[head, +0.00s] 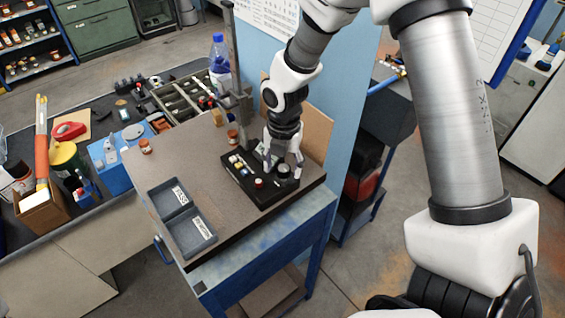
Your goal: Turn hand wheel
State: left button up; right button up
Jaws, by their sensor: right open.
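My right gripper (283,160) points down over the black tray (262,204) at the right end of the bench top, its fingers apart. A small dark round part (284,171) lies under and between the fingers; whether they touch it is too small to tell. A reddish round knob (259,183) sits just left of it in the same tray. I cannot clearly make out a hand wheel. An upright metal stand (236,85) rises at the back of the bench, left of the gripper. My left gripper does not show.
Two shallow grey labelled bins (187,216) lie at the bench's front left. A blue partition (352,110) rises just right of the bench. The bench top (215,160) is bare between bins and tray.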

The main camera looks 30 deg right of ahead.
jog(key=c, duration=0.4)
jog(key=shift+s+d+r, duration=0.1)
jog(key=shift+s, duration=0.05)
jog(key=c, duration=0.8)
jog(key=shift+o, duration=0.2)
jog(key=shift+m, duration=0.3)
